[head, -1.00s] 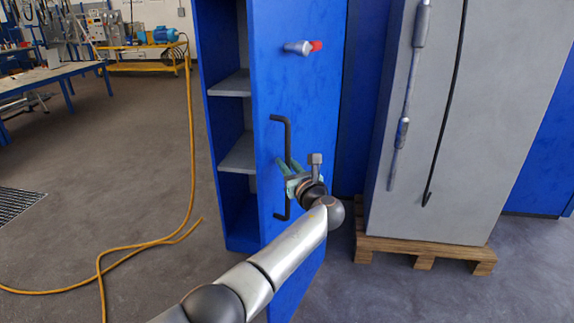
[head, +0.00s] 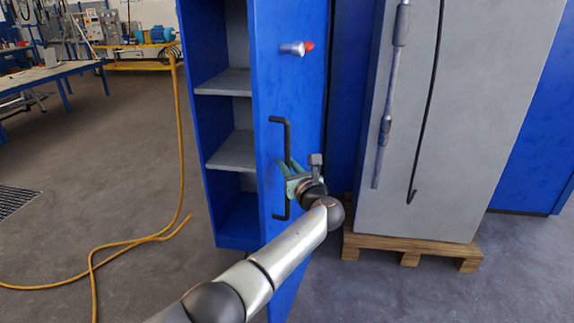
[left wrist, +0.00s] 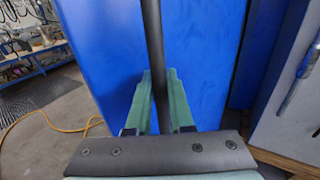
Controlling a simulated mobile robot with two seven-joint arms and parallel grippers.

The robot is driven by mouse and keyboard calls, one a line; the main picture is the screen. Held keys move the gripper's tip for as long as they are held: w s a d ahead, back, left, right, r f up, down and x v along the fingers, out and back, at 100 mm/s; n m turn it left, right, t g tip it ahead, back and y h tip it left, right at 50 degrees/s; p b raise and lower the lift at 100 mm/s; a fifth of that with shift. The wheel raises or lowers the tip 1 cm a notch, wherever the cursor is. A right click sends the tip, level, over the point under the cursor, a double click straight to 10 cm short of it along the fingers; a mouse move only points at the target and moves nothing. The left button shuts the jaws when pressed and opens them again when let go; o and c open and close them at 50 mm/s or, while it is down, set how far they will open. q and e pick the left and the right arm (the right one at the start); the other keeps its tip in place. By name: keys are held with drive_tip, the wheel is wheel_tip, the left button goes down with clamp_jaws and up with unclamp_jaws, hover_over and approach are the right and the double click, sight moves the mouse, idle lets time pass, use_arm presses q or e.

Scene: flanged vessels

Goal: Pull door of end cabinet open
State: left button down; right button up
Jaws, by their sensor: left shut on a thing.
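The blue door (head: 288,100) of the end cabinet stands partly open, with grey shelves (head: 226,80) showing inside the blue cabinet (head: 208,130) to its left. A black bar handle (head: 288,138) runs upright on the door. My left gripper (head: 290,170) is shut on the handle at its lower half. In the left wrist view the green fingers (left wrist: 160,100) stand on either side of the black handle (left wrist: 153,40), with the blue door behind. My right gripper is in neither view.
A grey cabinet (head: 455,130) stands on a wooden pallet (head: 410,250) at the right. A yellow hose (head: 178,130) lies on the floor at left. Open grey floor lies left of the cabinet.

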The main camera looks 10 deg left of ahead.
use_arm(q)
drive_tip(key=shift+d+r, duration=0.25)
drive_tip(key=shift+r, duration=0.25)
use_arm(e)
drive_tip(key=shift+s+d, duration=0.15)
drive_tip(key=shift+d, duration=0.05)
use_arm(q)
drive_tip(key=c, duration=1.3)
unclamp_jaws()
drive_tip(key=o, duration=0.3)
drive_tip(key=shift+s+r, duration=0.15)
drive_tip(key=shift+s, duration=0.2)
drive_tip(key=shift+o, duration=1)
drive_tip(key=shift+w+a+f, duration=0.1)
drive_tip(key=shift+f, duration=0.2)
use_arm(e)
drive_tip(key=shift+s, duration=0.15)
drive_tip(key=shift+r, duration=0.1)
